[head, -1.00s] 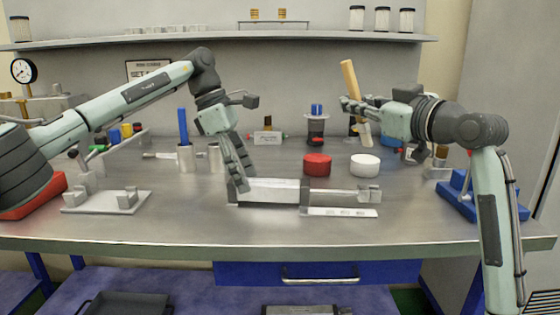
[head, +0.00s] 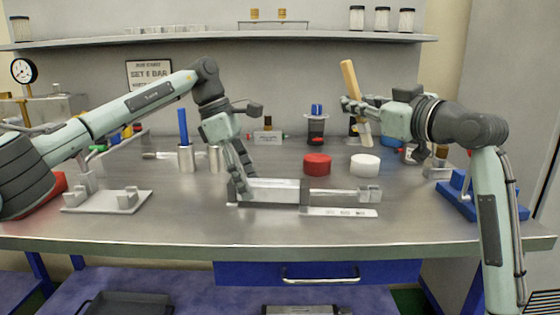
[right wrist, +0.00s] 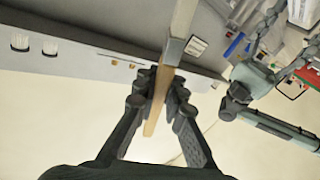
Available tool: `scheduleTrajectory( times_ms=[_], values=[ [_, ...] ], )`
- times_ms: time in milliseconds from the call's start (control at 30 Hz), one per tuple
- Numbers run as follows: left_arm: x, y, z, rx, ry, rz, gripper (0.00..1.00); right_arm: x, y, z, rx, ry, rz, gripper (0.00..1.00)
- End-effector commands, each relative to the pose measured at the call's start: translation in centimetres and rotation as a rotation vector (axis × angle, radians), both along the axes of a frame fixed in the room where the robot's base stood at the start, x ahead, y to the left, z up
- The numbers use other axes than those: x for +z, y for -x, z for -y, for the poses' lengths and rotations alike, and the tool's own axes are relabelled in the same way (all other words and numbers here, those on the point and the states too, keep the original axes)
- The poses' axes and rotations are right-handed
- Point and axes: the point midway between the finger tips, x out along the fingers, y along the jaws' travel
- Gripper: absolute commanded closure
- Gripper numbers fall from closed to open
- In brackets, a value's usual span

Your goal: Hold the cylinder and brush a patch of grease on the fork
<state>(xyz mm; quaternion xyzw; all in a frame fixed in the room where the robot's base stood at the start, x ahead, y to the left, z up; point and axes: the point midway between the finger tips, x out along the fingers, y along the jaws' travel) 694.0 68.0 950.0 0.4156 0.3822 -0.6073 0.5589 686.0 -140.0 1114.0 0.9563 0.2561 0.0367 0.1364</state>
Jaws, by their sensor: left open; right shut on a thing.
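The cylinder (head: 278,190) lies flat on the bench, its rod pointing right to a metal fork (head: 369,194). My left gripper (head: 241,188) is open, its fingers down at the cylinder's left end; whether they touch it I cannot tell. My right gripper (head: 356,104) is shut on the wooden handle of a brush (head: 349,76), which it holds tilted above the bench, its lower end pointing down, well above the fork. In the right wrist view the brush (right wrist: 183,20) passes between the fingers (right wrist: 160,92). I cannot make out grease on the fork.
A plate with blocks (head: 105,201) is at left, and a blue stand (head: 470,198) at right. Metal cups (head: 186,158) stand behind my left gripper. The front of the bench is clear.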

Motion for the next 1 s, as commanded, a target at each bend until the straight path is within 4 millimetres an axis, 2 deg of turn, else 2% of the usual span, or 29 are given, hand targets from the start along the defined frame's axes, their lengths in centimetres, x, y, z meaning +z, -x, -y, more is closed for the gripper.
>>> scheduleTrajectory(
  times_ms=[33, 433, 1000],
  values=[
    [0.00, 0.01, 0.02, 0.000, 0.000, 0.000, 0.43, 0.02, 0.01, 0.01, 0.000, 0.000, 0.000, 1.00],
    [0.20, 0.00, 0.08, -0.001, 0.003, 0.002, 0.91, 0.04, 0.01, 0.00, 0.000, 0.000, 0.000, 1.00],
    [-0.52, 0.05, 0.01, -0.001, -0.002, -0.003, 0.91, 0.00, 0.00, 0.00, 0.000, 0.000, 0.000, 1.00]
  ],
)
